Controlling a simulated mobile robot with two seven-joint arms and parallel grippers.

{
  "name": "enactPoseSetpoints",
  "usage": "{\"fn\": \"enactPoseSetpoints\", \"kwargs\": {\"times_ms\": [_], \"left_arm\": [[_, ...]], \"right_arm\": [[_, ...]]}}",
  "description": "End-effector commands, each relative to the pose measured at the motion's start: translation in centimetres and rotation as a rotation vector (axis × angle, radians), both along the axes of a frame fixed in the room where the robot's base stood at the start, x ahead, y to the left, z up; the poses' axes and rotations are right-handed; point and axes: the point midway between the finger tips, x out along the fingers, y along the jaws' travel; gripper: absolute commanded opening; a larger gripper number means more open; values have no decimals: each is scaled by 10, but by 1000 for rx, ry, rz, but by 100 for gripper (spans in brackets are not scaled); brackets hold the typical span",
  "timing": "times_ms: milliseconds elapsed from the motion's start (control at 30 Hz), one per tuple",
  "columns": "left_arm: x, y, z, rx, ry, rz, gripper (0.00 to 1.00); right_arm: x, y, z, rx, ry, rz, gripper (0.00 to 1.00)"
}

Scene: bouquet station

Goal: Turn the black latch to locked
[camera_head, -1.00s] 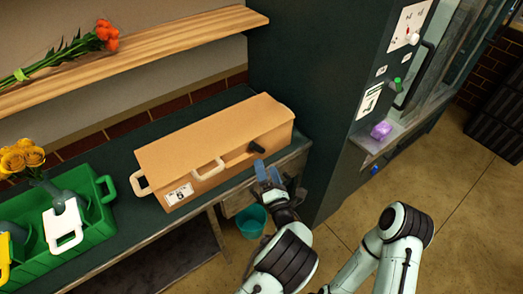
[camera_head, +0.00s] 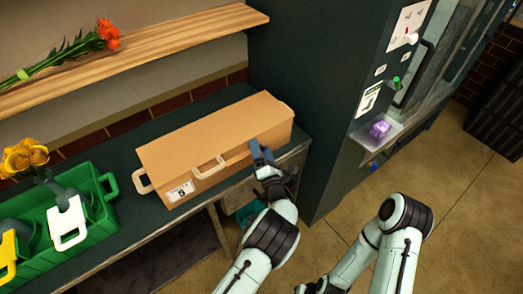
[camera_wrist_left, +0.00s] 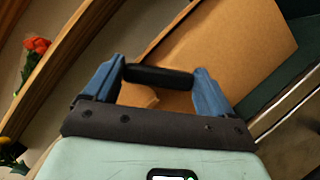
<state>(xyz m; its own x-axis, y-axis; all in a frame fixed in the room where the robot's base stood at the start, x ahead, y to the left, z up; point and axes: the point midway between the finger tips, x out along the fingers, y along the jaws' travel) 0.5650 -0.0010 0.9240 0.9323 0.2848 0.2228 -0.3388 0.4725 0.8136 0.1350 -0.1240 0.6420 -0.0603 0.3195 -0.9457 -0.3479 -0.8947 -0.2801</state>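The tan case (camera_head: 205,135) with white handles lies on the dark bench. The black latch, on the case's front side, is hidden by my left gripper (camera_head: 261,150) in the head view. In the left wrist view the black latch (camera_wrist_left: 158,76) is a dark bar lying crosswise between the blue fingers of my left gripper (camera_wrist_left: 159,74). The fingers are wide apart, one at each end of the bar; I cannot tell if they press on it. A dark part of my right gripper (camera_head: 312,287) shows at the bottom edge; its fingers are not clear.
A green crate (camera_head: 100,222) with yellow flowers (camera_head: 25,157) stands left of the case. Orange flowers (camera_head: 108,35) lie on the wooden shelf (camera_head: 180,43) above. A dark cabinet (camera_head: 305,90) stands right of the bench. A teal bucket (camera_head: 247,212) is partly hidden below.

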Motion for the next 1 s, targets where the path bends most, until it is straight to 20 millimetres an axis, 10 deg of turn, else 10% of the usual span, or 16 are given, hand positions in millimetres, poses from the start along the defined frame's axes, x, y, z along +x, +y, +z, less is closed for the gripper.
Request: {"fn": "enactPoseSetpoints", "kwargs": {"times_ms": [1000], "left_arm": [[0,-1,-4,-510,-366,-2,54]], "right_arm": [[-43,0,-80,0,48,0,44]]}}
